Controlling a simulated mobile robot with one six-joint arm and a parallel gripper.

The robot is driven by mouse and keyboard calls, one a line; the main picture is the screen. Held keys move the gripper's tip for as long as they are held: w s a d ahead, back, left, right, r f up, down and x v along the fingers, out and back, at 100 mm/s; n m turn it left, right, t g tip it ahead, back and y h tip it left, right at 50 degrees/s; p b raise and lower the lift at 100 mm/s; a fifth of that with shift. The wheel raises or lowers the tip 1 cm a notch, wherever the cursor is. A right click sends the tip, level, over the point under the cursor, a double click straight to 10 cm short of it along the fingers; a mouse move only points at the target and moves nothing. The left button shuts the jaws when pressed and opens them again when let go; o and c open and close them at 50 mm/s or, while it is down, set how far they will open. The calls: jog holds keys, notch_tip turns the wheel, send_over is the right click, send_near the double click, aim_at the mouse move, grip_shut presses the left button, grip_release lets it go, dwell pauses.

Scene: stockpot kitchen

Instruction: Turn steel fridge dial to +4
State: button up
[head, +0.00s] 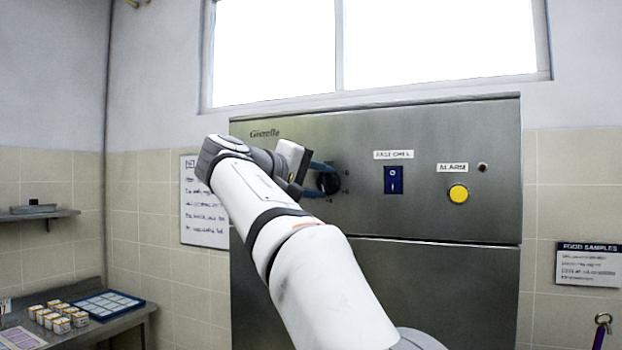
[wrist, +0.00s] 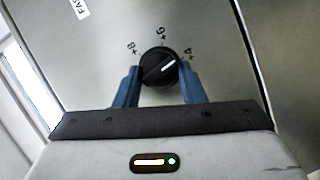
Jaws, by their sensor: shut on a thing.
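The black round dial (wrist: 159,66) sits on the steel fridge front, with the marks +8, +6 and +4 around its far side in the wrist view. Its white pointer line slants up and right, at or very near the +4 mark (wrist: 188,54). My gripper (wrist: 160,84) is shut on the dial, one blue finger on each side of it. In the head view the dial (head: 330,183) is partly hidden by my gripper (head: 318,180), which reaches it from the left. The steel fridge (head: 440,225) fills the middle of the head view.
Right of the dial on the same panel are a blue rocker switch (head: 394,180), a yellow alarm button (head: 458,194) and a small dark lamp (head: 482,167). A whiteboard (head: 200,225) hangs left of the fridge. A side table with small boxes (head: 60,317) stands at lower left.

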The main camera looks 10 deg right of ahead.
jog(key=shift+r+m+y, duration=0.3)
jog(key=shift+m, duration=0.3)
jog(key=o, duration=1)
jog(key=shift+w+f, duration=0.1)
jog(key=shift+f, duration=0.05)
jog(key=v, duration=0.7)
jog(key=shift+s+a, duration=0.25)
jog(key=shift+a, duration=0.05)
